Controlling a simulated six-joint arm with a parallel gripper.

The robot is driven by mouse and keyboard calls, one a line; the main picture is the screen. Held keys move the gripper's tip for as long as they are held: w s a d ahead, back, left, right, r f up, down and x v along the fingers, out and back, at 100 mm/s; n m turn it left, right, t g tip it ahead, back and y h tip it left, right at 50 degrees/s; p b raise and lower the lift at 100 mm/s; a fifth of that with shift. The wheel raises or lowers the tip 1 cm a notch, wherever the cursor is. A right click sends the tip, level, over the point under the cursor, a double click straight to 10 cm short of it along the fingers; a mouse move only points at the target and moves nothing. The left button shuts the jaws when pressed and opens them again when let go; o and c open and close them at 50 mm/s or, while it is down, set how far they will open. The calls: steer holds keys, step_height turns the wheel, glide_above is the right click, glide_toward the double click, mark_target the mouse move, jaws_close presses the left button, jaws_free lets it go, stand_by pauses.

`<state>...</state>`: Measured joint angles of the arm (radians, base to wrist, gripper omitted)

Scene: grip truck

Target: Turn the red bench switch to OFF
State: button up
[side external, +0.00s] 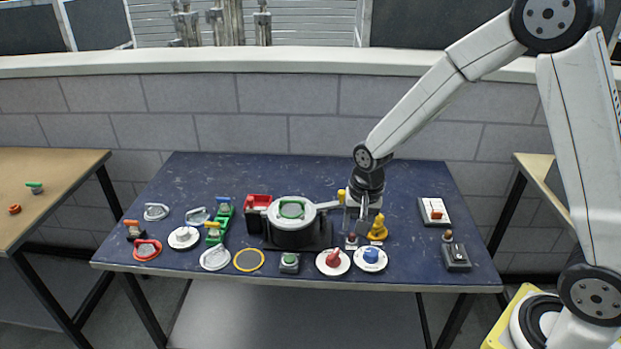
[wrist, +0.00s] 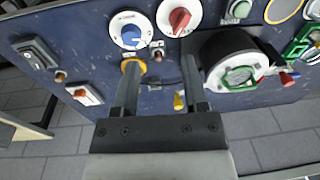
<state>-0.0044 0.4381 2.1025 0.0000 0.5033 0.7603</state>
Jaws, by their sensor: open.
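The red switch (side external: 333,259) is a red knob on a round white dial near the front edge of the blue bench. In the wrist view the red knob (wrist: 180,19) is at the top, with its grip ridge slightly tilted. The dial lettering is too small to read, so its setting cannot be told. My gripper (side external: 360,217) points down over the bench, behind and a little right of the red switch, apart from it. In the wrist view my gripper (wrist: 160,68) has its two fingers spread with nothing held between them.
A blue knob (side external: 370,257) on a white dial stands right of the red one. A small toggle (side external: 351,242) and a yellow piece (side external: 378,229) are close to my gripper. A black round pot-like fixture (side external: 292,233) stands left. Bare bench lies right of the yellow piece.

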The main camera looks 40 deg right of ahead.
mark_target(334, 254)
steer(key=w+f+m, duration=0.3)
steer(key=w+f+m+g, duration=0.1)
steer(key=w+f+m, duration=0.2)
steer(key=shift+w+a+f, duration=0.1)
steer(key=shift+w, duration=0.15)
steer(key=shift+f, duration=0.15)
steer(key=shift+f, duration=3.75)
jaws_close()
